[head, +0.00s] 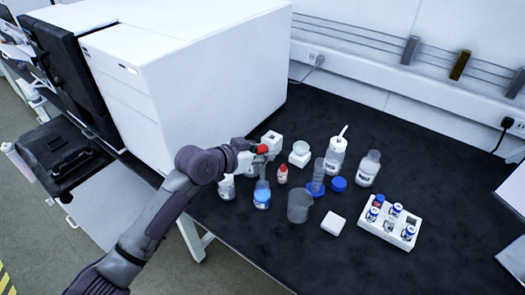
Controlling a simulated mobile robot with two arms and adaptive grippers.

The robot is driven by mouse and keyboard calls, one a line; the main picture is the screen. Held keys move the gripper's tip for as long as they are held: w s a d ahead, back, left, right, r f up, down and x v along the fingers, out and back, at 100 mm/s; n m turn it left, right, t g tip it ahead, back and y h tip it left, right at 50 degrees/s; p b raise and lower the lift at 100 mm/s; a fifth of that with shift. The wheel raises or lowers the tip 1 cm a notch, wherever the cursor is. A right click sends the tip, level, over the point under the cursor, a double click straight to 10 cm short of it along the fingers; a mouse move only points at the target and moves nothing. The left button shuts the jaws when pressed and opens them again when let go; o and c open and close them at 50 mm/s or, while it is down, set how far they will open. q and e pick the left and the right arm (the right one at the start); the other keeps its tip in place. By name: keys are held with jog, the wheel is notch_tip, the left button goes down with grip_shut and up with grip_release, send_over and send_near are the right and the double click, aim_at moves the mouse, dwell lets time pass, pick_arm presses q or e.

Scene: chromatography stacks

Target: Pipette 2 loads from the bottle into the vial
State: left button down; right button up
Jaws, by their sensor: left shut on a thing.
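My left gripper (256,155) reaches in over the bench and is shut on a pipette with a red bulb (262,149). The pipette's thin, pale stem is hard to make out. A clear bottle with blue liquid (262,199) stands just below the gripper; I cannot tell whether the pipette's tip is inside it. A white rack (372,231) at the right holds several small vials (396,209), most with blue-and-white colouring and one with red. Which vial the task means is not clear. My right gripper is out of view.
A small red-capped bottle (282,174), a clear beaker (299,206), a white wash bottle (336,155), a clear labelled bottle (368,169), a blue cap (338,184) and a white block (333,224) stand close by. A large white instrument (215,75) is behind left. The front bench is clear.

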aim_at(262, 177)
pick_arm(q)
jog(key=shift+f+b, duration=2.9)
jog(key=shift+f, duration=1.8)
jog(key=c, duration=1.4)
grip_release()
jog(key=shift+r, duration=0.1)
jog(key=shift+r+p, duration=5.6)
jog(key=shift+r, duration=0.55)
